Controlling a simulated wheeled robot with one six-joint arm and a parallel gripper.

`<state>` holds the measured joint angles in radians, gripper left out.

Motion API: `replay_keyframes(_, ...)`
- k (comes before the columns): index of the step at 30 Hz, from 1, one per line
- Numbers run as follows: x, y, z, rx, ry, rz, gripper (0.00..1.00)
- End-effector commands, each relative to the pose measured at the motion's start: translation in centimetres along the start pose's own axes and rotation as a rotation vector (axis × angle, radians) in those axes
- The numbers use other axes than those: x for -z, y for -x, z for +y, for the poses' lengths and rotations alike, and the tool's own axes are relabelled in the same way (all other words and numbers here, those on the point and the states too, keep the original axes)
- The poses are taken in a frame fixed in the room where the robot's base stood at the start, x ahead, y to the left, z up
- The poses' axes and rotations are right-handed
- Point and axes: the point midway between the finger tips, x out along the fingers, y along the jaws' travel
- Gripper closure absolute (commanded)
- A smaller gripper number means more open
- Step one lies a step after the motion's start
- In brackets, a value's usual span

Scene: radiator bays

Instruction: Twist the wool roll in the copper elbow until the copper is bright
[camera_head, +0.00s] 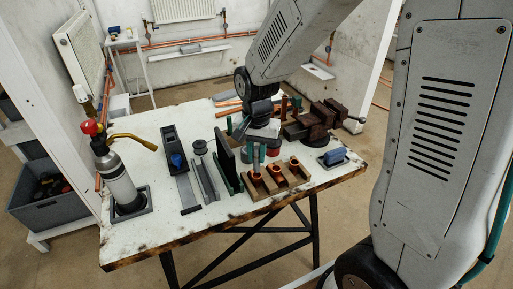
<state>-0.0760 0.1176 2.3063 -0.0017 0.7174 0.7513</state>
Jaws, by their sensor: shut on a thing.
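A wooden block (264,187) at the front right of the bench holds a row of 3 copper elbows: the left one (257,178), the middle one (275,169) and the right one (294,163). My gripper (257,165) points down over the left elbow, its fingers close together. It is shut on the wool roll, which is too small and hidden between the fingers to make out. I cannot tell how deep the roll sits in the elbow or how bright the copper inside is.
A torch with a gas bottle (119,185) stands at the bench's left. A dark upright board (227,160) is close left of my gripper. A vise (317,123) stands behind right, and a blue block in a tray (333,157) lies right.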

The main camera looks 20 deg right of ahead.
Motion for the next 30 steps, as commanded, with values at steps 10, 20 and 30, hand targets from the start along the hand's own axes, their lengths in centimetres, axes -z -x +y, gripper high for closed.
replay_keyframes(10,-0.1,-0.7,0.0,-0.001,0.0,-0.002,1.0)
replay_keyframes(20,-0.1,-0.7,0.0,-0.001,0.0,-0.001,1.0)
replay_keyframes(30,-0.1,-1.8,0.0,-0.001,0.0,-0.001,1.0)
